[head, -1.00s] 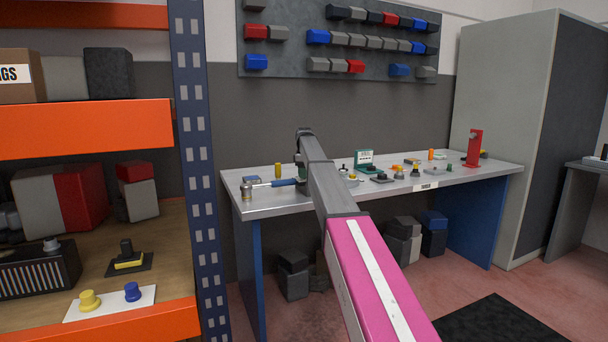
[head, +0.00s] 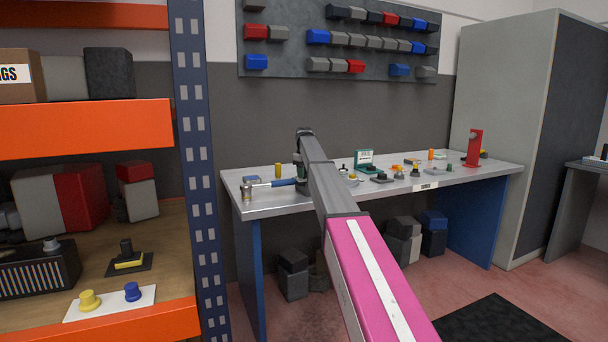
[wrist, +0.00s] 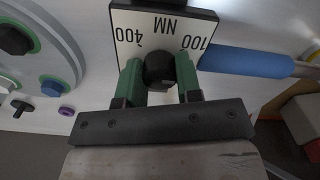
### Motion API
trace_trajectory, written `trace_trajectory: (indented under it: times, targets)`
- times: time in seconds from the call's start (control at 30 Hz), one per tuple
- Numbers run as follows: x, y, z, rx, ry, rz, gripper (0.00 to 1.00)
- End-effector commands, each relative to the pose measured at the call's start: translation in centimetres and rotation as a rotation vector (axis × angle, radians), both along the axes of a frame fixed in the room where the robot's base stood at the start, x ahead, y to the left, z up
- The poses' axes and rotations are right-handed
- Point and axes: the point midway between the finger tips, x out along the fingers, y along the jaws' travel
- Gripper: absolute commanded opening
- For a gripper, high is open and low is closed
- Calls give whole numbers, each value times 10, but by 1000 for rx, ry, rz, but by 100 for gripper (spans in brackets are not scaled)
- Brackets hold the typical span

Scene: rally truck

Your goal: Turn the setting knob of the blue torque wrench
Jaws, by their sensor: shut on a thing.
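The blue torque wrench (head: 281,183) lies on the workbench at its left end, its blue handle pointing toward my gripper. In the wrist view its blue handle (wrist: 247,62) runs to the right of a white scale plate (wrist: 134,27) marked 400, NM and 100. The dark setting knob (wrist: 159,70) sits at the lower middle of this plate. My gripper (wrist: 160,82) has its two green fingers on either side of the knob, shut on it. In the head view my arm hides most of the gripper and the knob.
The workbench (head: 330,198) carries several small parts to the right, with a red stand (head: 474,148) near its far end. In the wrist view a round grey plate with coloured bolts (wrist: 45,50) lies to the left. An orange shelf rack (head: 85,127) stands close on the left.

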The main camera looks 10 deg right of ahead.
Motion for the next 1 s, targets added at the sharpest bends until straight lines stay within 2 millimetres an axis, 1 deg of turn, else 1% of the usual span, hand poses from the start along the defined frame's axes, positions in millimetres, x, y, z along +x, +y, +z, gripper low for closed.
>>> trace_trajectory:
  times: [0.6,0.8,1.0]
  targets:
    - [0,-1,0,0,1,-569,9]
    - [0,-1,0,0,0,-712,9]
    - [0,-1,0,0,0,-806,9]
